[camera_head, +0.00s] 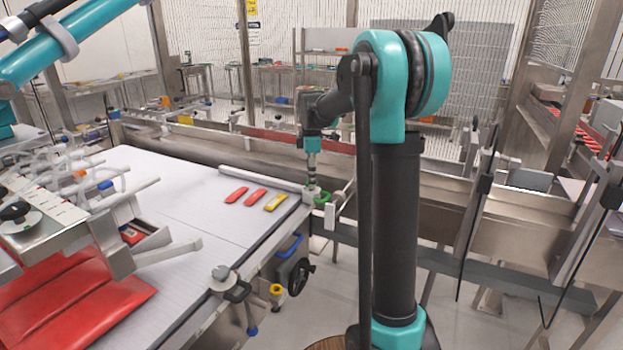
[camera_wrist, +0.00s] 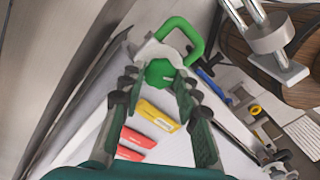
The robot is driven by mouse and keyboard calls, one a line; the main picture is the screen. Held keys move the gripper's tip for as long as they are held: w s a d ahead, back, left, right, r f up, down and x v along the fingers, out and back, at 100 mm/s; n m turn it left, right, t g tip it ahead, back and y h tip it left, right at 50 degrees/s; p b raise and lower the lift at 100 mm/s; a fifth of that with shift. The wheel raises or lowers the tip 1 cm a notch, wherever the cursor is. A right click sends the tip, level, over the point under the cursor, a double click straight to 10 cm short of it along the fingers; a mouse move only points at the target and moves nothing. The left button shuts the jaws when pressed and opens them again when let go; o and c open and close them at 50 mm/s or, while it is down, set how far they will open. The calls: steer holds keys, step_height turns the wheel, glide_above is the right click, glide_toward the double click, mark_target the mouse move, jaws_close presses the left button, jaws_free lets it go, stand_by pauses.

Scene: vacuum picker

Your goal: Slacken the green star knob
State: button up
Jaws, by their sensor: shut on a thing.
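The green star knob (camera_wrist: 160,72) sits between my gripper's fingertips in the wrist view, on a pale clamp block. A green loop handle (camera_wrist: 182,40) stands just beyond it and also shows in the head view (camera_head: 323,197). My gripper (camera_wrist: 157,86) is shut on the knob, with a finger on each side of it. In the head view my gripper (camera_head: 312,178) points straight down over the corner of the white table, and its fingers hide the knob there.
Two red packs (camera_head: 256,197) and a yellow pack (camera_head: 276,202) lie on the white conveyor table (camera_head: 180,185) left of my gripper. A rail (camera_head: 262,179) runs behind them. A black handwheel (camera_head: 299,277) and a blue handle (camera_head: 290,246) are below the table edge.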

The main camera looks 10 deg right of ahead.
steer(key=o, duration=1.2)
steer(key=shift+c, duration=0.2)
steer(key=shift+r, duration=0.1)
step_height(320, 180, up, 12)
